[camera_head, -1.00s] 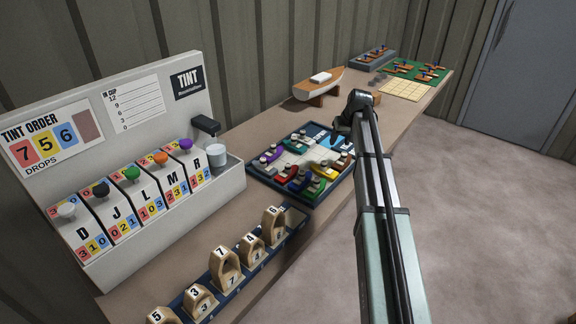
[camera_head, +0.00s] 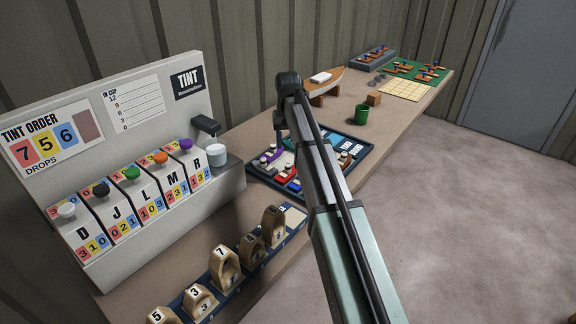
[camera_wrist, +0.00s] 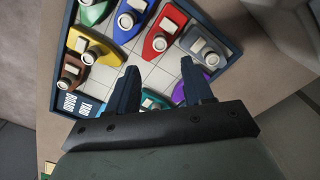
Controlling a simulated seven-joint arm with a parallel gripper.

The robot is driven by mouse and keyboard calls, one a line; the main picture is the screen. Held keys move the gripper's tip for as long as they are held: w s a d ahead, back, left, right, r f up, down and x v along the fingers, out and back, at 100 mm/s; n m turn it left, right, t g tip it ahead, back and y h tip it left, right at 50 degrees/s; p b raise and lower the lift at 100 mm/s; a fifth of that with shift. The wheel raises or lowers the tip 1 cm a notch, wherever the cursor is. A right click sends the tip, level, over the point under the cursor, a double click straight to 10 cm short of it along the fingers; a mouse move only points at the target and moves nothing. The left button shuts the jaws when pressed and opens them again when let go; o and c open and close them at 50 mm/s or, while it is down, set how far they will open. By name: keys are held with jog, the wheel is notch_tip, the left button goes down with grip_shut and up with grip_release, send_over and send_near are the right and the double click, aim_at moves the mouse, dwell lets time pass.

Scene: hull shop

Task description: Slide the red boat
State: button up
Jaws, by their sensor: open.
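The red boat (camera_wrist: 162,34) sits in the dark blue tray (camera_wrist: 58,50) at the top of the wrist view, with a pale block and round peg on it. It also shows in the head view (camera_head: 279,172), partly crowded by other boats. My gripper (camera_wrist: 159,66) is open and empty above the tray, its fingertips short of the red boat in the wrist view. A blue boat (camera_wrist: 128,20) lies to its left and a grey boat (camera_wrist: 204,45) to its right. Teal and purple (camera_wrist: 206,77) boats are partly hidden by my fingers.
Yellow (camera_wrist: 98,46) and green (camera_wrist: 92,10) boats share the tray. Pale grid squares between the boats are bare. A tint dispenser (camera_head: 228,180) stands left of the tray, and a green cup (camera_head: 361,115) and wooden block (camera_head: 374,99) stand beyond it.

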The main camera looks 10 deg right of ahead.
aim_at(288, 164)
notch_tip(288, 164, down, 10)
jog(key=shift+f, duration=0.25)
dwell(0.4)
grip_shut()
dwell(0.5)
